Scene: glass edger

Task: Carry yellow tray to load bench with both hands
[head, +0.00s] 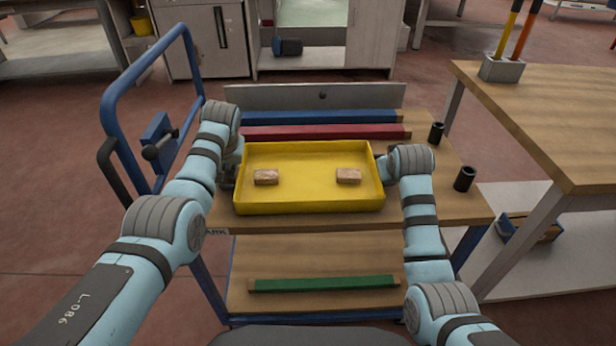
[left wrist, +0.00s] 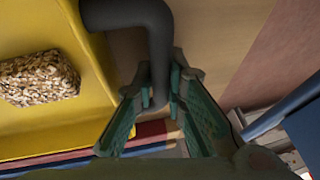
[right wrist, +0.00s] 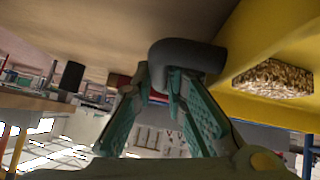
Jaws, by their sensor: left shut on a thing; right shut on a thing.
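The yellow tray (head: 310,204) is level over the wooden top of a blue-framed trolley (head: 440,205); I cannot tell whether it touches that top. Two speckled brown blocks lie inside it, one left (head: 265,177) and one right (head: 348,176). My left gripper (head: 230,178) is at the tray's left side, its fingers shut on a dark grey handle (left wrist: 158,50). My right gripper (head: 388,165) is at the right side, shut on the matching handle (right wrist: 190,55). A wooden-topped bench (head: 545,110) stands at the right; no label shows it as the load bench.
Blue (head: 320,117) and red (head: 320,132) bars lie behind the tray. Two black cylinders (head: 436,133) (head: 464,178) stand on the trolley's right side. A green bar (head: 320,284) lies on its lower shelf. The trolley's blue push handle (head: 110,90) rises at left. A grey block (head: 502,68) holds rods on the bench.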

